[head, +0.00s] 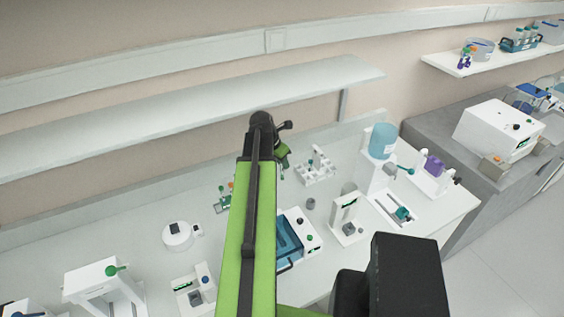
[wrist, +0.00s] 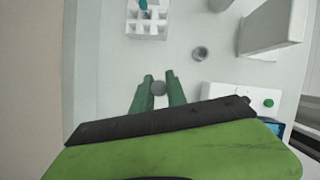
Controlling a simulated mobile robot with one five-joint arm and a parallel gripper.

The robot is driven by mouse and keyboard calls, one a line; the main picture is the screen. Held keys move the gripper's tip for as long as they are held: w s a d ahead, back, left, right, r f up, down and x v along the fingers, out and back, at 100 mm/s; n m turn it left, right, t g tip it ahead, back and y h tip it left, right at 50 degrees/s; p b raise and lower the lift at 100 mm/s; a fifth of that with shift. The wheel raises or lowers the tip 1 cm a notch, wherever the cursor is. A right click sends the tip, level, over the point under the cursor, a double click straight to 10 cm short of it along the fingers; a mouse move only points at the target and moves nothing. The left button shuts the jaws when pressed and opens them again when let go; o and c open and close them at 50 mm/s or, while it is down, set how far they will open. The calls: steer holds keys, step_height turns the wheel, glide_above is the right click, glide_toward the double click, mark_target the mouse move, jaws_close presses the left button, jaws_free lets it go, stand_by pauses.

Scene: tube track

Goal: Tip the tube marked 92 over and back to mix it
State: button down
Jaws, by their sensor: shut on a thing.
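My gripper (wrist: 158,90) shows in the wrist view with its two green fingers shut on a tube. Only the tube's round grey end (wrist: 158,88) shows between the fingertips, seen end-on; the rest is hidden, and no marking 92 can be read. In the head view my arm hides most of the gripper, and the held tube cannot be made out. A white rack (wrist: 147,29) with square openings stands beyond the fingertips in the wrist view. It also shows in the head view (head: 316,174), with a tube standing in it.
A small grey cup (wrist: 201,53) stands right of the gripper. A blue-lidded device (head: 303,231), a white stand (head: 347,217) and a blue bottle machine (head: 379,158) are to the right on the bench. A long shelf (head: 190,105) runs above the bench's back.

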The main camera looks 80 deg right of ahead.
step_height(320, 180, up, 10)
steer(key=p, duration=1)
glide_above(283, 180)
steer(key=shift+w+d+r, duration=0.1)
steer(key=shift+w+d, duration=0.1)
steer(key=shift+d, duration=0.1)
steer(key=shift+b, duration=0.3)
steer(key=shift+f, duration=0.3)
step_height(283, 180, down, 16)
steer(key=b, duration=1.6)
steer(key=shift+f+b, duration=0.2)
steer(key=shift+b, duration=0.15)
steer(key=shift+w+r+p, duration=0.15)
steer(key=shift+r+p, duration=0.4)
steer(key=w+r+p, duration=0.4)
steer(key=shift+w+d+r, duration=0.15)
steer(key=shift+w+r, duration=0.05)
steer(key=shift+w, duration=0.1)
